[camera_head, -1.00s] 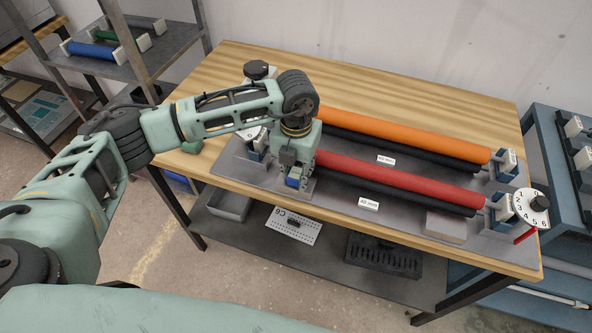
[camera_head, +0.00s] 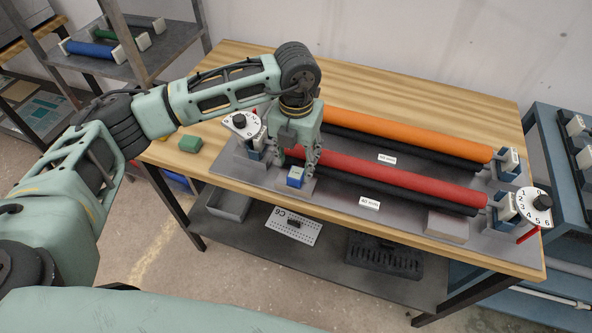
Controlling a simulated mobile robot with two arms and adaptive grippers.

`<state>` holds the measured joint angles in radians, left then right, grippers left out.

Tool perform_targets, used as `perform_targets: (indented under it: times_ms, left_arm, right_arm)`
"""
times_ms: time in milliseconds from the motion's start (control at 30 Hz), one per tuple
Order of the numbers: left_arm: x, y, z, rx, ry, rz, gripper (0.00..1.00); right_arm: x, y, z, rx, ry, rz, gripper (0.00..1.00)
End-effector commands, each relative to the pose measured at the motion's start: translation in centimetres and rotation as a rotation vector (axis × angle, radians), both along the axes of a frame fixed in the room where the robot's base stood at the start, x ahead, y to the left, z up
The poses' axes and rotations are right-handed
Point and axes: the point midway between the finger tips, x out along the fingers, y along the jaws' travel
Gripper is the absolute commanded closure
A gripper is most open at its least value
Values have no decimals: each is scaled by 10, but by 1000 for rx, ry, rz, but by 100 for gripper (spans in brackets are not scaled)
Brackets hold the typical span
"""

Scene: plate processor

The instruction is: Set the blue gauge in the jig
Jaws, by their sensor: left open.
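The blue gauge (camera_head: 296,177), a small blue block with a pale top, sits on a small grey seat at the front left end of the jig (camera_head: 335,200), a grey plate carrying rollers. I cannot tell how closely it fits there. My left gripper (camera_head: 297,159) points down just behind and above the gauge. Its fingers are apart, over the left end of the red roller (camera_head: 400,178), and it looks clear of the gauge. My right gripper is not in view.
An orange roller (camera_head: 405,134) lies behind the red one. Numbered dials stand at the left (camera_head: 241,124) and right (camera_head: 541,203) ends. A green block (camera_head: 190,144) lies on the wooden table (camera_head: 450,100) at left. The table's back is clear.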

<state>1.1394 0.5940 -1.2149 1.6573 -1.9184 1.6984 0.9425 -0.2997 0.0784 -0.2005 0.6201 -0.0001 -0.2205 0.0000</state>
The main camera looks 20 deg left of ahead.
Motion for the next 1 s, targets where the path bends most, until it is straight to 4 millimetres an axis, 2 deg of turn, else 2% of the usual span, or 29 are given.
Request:
perform_targets:
  times_ms: [33, 200, 400, 567, 1000]
  left_arm:
    - [1, 0, 10, 0, -6, 0, 52]
    - [1, 0, 45, -1, -5, -1, 52]
    - [0, 0, 70, 0, -2, 0, 52]
    - [0, 0, 77, 0, 0, 0, 52]
    - [-1, -2, 75, -5, 1, -3, 52]
  right_arm:
    - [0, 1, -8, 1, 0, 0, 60]
    - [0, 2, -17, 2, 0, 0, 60]
    - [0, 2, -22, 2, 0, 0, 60]
    - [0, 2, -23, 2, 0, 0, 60]
    - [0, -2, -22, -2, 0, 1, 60]
